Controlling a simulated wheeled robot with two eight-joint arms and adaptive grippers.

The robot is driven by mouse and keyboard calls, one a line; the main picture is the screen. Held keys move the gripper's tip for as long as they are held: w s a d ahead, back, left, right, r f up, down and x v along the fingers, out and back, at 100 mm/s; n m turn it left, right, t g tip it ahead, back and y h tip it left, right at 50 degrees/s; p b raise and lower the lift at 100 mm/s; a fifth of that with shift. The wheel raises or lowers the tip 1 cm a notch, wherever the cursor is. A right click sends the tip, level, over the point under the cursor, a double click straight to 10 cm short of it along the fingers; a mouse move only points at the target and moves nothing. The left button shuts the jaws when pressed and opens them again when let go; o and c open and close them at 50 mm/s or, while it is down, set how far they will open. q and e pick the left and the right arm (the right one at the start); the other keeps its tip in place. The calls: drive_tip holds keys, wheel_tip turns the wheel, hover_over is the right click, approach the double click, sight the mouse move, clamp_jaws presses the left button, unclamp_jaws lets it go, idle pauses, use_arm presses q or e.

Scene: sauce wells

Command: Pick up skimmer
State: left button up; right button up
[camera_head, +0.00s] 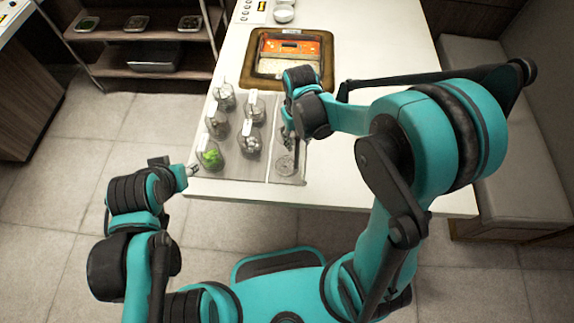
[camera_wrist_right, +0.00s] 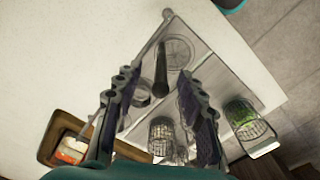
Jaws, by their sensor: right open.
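The skimmer lies in the right section of the grey tray. Its round mesh head (camera_head: 285,165) shows in the head view, just in front of my right gripper (camera_head: 288,138). In the right wrist view, the mesh head (camera_wrist_right: 174,53) and a dark handle (camera_wrist_right: 161,72) are visible. My open right gripper (camera_wrist_right: 155,82) has one finger on each side of the handle, with gaps showing. In the head view, the right gripper and arm hide part of the skimmer. My left gripper (camera_head: 190,171) is off the table's front left corner, away from the skimmer; its jaws are too small to read.
Several glass-like baskets with food stand left of the skimmer, including one with green contents (camera_head: 211,157). A brown-rimmed well (camera_head: 247,70) is farther back on the white table (camera_head: 385,60). A shelf (camera_head: 95,35) stands back left, a bench (camera_head: 530,190) right.

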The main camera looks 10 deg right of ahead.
drive_tip(key=shift+f, duration=0.3)
drive_tip(key=shift+r, duration=0.1)
clamp_jaws()
